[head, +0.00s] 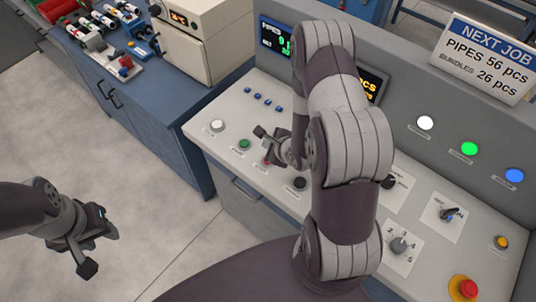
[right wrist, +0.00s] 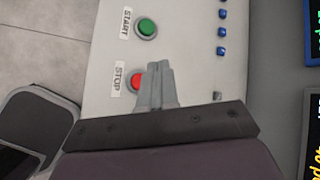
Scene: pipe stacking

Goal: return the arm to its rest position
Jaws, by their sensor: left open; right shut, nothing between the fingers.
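My right gripper (head: 271,150) is over the control panel (head: 225,107), beside the red STOP button (head: 266,161). The right wrist view shows its grey fingers (right wrist: 158,72) shut together and empty, partly covering the red STOP button (right wrist: 137,81). I cannot tell whether they touch it. The green START button (right wrist: 146,28) is clear of the fingers; it also shows in the head view (head: 243,144). My left gripper (head: 97,250) hangs open and empty over the grey floor at the lower left. My right arm hides part of the panel and a screen.
The panel also carries a white button (head: 217,125), a black button (head: 299,183), knobs (head: 399,244) and a red emergency button (head: 467,287). A blue cabinet (head: 150,125) with a beige box (head: 205,38) stands behind at the left. The floor (head: 60,130) around my left gripper is clear.

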